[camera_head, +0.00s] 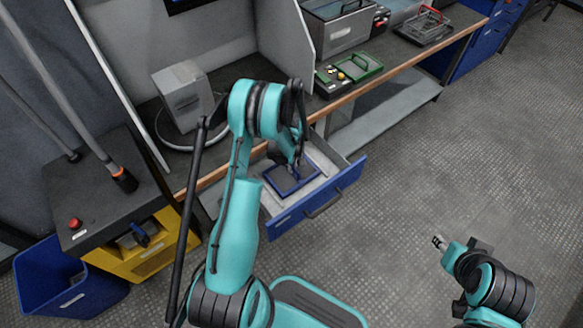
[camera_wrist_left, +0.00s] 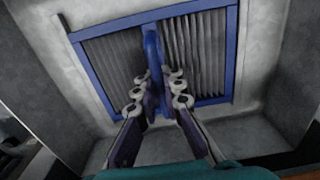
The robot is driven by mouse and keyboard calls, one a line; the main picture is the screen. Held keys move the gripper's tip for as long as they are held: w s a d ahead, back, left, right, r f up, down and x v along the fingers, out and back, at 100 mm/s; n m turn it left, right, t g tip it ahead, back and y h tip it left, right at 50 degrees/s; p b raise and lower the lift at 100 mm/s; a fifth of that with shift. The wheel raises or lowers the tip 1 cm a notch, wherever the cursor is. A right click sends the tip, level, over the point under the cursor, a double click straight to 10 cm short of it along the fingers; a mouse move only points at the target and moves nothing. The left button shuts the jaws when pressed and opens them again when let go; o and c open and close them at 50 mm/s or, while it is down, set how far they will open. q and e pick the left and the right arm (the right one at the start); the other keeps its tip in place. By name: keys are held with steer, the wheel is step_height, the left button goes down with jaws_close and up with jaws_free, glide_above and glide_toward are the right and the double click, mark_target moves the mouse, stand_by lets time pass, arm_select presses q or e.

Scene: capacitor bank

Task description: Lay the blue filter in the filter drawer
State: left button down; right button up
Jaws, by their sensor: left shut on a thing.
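The blue filter (camera_head: 281,189) has a blue frame around grey pleats. It is inside the outline of the open filter drawer (camera_head: 322,205), which has a blue front and a pale inside. My left gripper (camera_head: 297,166) reaches down from above the drawer. In the left wrist view the left gripper (camera_wrist_left: 160,88) is shut on the blue upright handle of the filter (camera_wrist_left: 203,55). The frame looks roughly level, with drawer floor around it; I cannot tell if it touches the floor. My right gripper (camera_head: 439,242) is far to the right, over open floor, too small to read.
A wooden-edged bench (camera_head: 400,68) runs behind the drawer, with a green tray (camera_head: 362,68) and a wire basket (camera_head: 426,27). A yellow-fronted unit (camera_head: 150,248) and a blue bin (camera_head: 62,285) stand at left. The floor at right is clear.

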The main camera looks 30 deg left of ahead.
arm_select(q)
steer(key=shift+f, duration=0.1)
steer(key=c, duration=1.6)
jaws_free()
steer(key=shift+c, duration=0.2)
steer(key=s+d+r+m+t+p, duration=0.1)
steer(key=d+r+m+p, duration=0.1)
steer(key=r, duration=0.9)
steer(key=s+d+r+m+p, duration=0.1)
steer(key=d+r+p, duration=0.15)
steer(key=r, duration=0.85)
steer(key=s+d+r+m+t, duration=0.3)
steer(key=s+d+r+m, duration=0.2)
steer(key=s+r, duration=0.2)
steer(key=s+d+r+m+t, duration=0.3)
steer(key=s+d+r+m, duration=0.2)
steer(key=s, duration=0.5)
steer(key=shift+d+r+m, duration=0.3)
steer(key=shift+d+r, duration=0.15)
steer(key=shift+r, duration=0.7)
